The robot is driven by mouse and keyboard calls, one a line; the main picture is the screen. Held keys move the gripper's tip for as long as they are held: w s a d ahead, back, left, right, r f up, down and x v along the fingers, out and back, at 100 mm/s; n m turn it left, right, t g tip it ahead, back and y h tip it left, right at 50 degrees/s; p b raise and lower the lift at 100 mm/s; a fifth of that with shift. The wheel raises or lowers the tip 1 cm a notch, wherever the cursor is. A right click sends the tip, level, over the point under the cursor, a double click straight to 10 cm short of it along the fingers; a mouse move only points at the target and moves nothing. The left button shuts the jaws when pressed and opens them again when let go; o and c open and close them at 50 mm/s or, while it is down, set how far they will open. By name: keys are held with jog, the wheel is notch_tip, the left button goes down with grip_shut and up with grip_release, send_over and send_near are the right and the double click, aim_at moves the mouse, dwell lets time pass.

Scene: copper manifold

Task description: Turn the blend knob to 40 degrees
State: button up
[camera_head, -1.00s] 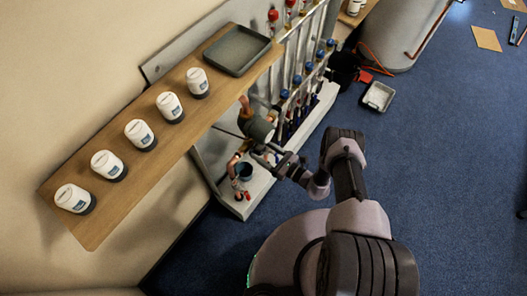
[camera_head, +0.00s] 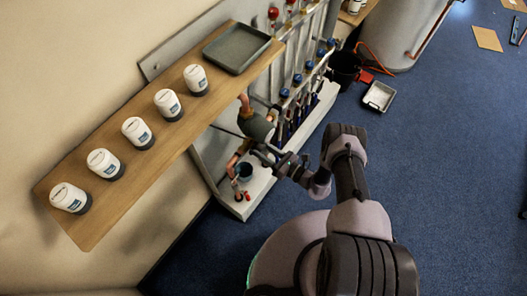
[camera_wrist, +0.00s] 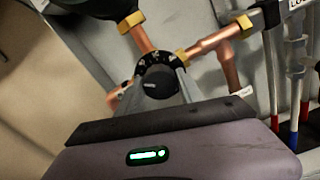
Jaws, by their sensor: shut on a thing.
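The blend knob (camera_wrist: 160,84) is a black round knob with a dial ring of white marks, seen in the wrist view in the middle, on copper pipes with brass nuts. My gripper (camera_wrist: 163,95) reaches it from below in the wrist view, with its grey fingers on either side of the knob, shut on it. The knob's angle reading is too small to make out. In the head view my gripper (camera_head: 262,156) is at the manifold's lower left, below a dark round body, and the knob is hidden there.
A wooden shelf (camera_head: 90,225) with several white jars and a grey tray (camera_head: 236,49) overhangs the manifold's left. Red and blue valve caps line the manifold (camera_head: 300,70).

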jog(key=m+b, duration=0.3)
jog(key=shift+f+m, duration=0.15)
jog(key=shift+m, duration=0.15)
jog(key=shift+m+b, duration=0.8)
jog(key=shift+m, duration=0.5)
jog(key=o, duration=1.4)
jog(key=p+v, duration=0.3)
jog(key=v, duration=1.4)
jog(key=shift+s+d, duration=0.15)
jog(key=shift+s, duration=0.05)
